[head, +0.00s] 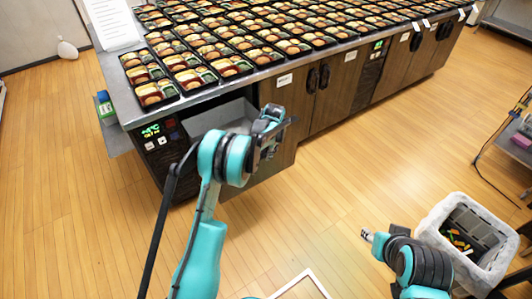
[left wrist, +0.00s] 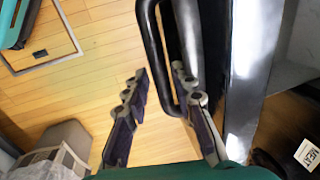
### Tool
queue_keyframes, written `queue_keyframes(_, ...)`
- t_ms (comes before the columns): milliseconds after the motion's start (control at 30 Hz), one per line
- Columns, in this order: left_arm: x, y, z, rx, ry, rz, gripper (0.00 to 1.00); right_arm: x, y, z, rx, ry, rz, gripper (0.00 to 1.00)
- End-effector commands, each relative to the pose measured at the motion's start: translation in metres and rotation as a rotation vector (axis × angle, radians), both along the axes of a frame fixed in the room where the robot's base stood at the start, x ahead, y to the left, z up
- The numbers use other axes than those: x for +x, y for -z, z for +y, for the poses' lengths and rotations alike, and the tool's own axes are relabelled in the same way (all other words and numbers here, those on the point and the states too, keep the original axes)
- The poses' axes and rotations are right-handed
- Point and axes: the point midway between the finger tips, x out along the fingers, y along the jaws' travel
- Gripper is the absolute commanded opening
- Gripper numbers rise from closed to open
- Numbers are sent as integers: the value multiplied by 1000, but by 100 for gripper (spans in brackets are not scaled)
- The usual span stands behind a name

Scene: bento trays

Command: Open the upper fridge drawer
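The upper fridge drawer, under the left end of the counter, stands pulled out, with its grey inside (head: 222,114) showing in the head view. My left gripper (head: 272,130) is at its front and covers the handle there. In the left wrist view the dark loop handle (left wrist: 154,50) passes between the fingers of my left gripper (left wrist: 160,76). One finger is inside the loop and the other is outside it. The fingers are apart, with a gap showing beside the bar. My right gripper (head: 368,235) is at the lower right, away from the fridge; its fingers are unclear.
Rows of filled bento trays (head: 205,75) cover the steel counter. Dark handles (head: 317,78) mark wooden doors farther right. A white bin (head: 440,212) with dark contents stands beside my right arm. A shelf (head: 508,150) is at the right edge. The wooden floor before the fridge is clear.

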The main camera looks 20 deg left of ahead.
Motion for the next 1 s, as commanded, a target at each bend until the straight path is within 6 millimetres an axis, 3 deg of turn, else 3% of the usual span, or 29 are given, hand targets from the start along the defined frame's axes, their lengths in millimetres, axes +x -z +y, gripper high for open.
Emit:
queue_keyframes(167, -2, -14, -2, 0, 0, 0, 26, 0, 0, 0, 0, 0, 0, 40)
queue_keyframes(600, -13, -100, -15, 0, 1, 0, 26, 0, 0, 0, 0, 0, 0, 40)
queue_keyframes(800, -15, -116, -18, 0, 1, 0, 26, 0, 0, 0, 0, 0, 0, 40)
queue_keyframes(1000, -15, -118, -18, 0, 0, 0, 26, 0, 0, 0, 0, 0, 0, 40)
